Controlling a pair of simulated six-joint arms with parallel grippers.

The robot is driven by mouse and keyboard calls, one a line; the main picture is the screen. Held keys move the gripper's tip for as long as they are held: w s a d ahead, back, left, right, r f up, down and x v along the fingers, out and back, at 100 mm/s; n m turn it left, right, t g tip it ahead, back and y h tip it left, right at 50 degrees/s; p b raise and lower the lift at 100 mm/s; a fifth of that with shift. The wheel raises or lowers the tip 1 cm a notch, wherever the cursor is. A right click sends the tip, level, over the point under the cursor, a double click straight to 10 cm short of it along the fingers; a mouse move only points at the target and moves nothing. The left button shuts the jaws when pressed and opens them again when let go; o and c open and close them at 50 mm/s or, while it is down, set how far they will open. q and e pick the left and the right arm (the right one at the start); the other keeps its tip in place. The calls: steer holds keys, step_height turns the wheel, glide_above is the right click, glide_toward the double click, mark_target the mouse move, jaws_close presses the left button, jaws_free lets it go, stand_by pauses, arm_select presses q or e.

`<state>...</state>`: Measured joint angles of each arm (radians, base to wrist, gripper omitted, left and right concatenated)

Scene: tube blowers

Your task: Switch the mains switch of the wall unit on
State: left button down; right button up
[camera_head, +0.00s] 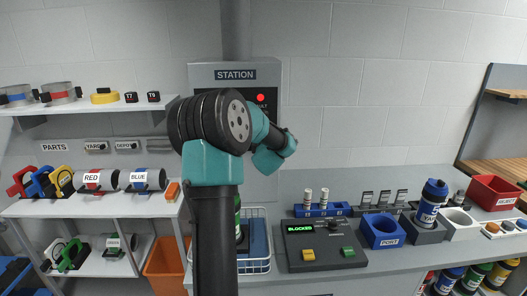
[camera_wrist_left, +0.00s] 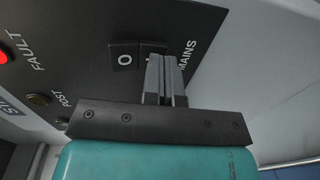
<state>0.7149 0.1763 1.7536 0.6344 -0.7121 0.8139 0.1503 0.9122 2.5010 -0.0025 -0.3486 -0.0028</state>
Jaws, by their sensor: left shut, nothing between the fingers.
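The wall unit (camera_head: 235,75), labelled STATION, stands on the back wall behind my left arm. Its mains switch (camera_wrist_left: 125,56) shows in the left wrist view as a dark rocker, with an O on its left half and the MAINS label to the right. My left gripper (camera_wrist_left: 166,62) is shut and empty, its fingertips over the right half of the rocker and hiding most of it. I cannot tell whether they touch it. In the head view my arm hides the switch and the fingertips. My right gripper is not in view.
The red FAULT light (camera_wrist_left: 3,56) glows; the POST lamp (camera_wrist_left: 38,99) beside it is dim. On the bench, a control box (camera_head: 322,243) reads BLOCKED in green. A wire basket (camera_head: 258,264) and blue POST bin (camera_head: 381,231) stand nearby. Shelves with parts are at left.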

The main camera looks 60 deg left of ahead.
arm_select(q)
steer(key=f+v, duration=0.2)
steer(key=v, duration=1.1)
steer(key=shift+s+d+f, duration=0.2)
steer(key=shift+d+f, duration=0.1)
steer(key=shift+f, duration=0.05)
